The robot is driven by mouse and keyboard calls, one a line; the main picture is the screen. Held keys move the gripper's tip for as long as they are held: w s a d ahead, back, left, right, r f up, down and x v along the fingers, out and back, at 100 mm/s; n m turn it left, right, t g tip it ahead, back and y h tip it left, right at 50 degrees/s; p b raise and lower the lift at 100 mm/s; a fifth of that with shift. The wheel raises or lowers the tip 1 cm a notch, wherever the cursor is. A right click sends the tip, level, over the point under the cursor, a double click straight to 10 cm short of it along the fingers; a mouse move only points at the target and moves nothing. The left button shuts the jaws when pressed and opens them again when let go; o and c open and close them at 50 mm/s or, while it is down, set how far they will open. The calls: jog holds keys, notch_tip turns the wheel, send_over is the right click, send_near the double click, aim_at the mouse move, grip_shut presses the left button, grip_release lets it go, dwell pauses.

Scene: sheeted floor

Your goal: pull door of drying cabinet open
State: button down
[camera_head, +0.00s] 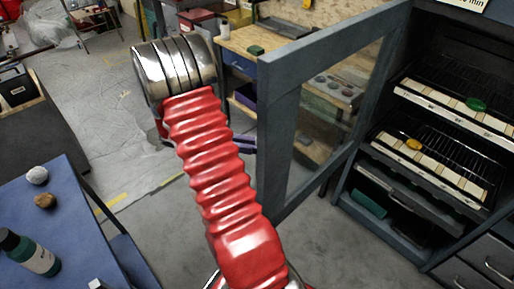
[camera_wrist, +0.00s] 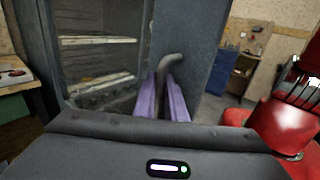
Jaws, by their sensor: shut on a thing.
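The drying cabinet (camera_head: 405,150) stands at the right, with its inside exposed. Its grey-blue door (camera_head: 282,130), a frame around a window, stands swung out wide from the cabinet. In the head view my red arm hides much of the gripper; a purple part (camera_head: 242,143) shows beside the door's outer edge, and the handle is hidden.
Wire racks (camera_head: 465,75) with pale strips sit inside the cabinet, above drawers (camera_head: 488,262). A blue table (camera_head: 60,215) with a bottle (camera_head: 30,252) and small lumps stands at the left. A wooden workbench (camera_head: 240,42) is behind the door. Sheeted floor (camera_head: 100,120) is free beyond my arm.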

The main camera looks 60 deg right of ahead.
jog(key=c, duration=1.8)
grip_release()
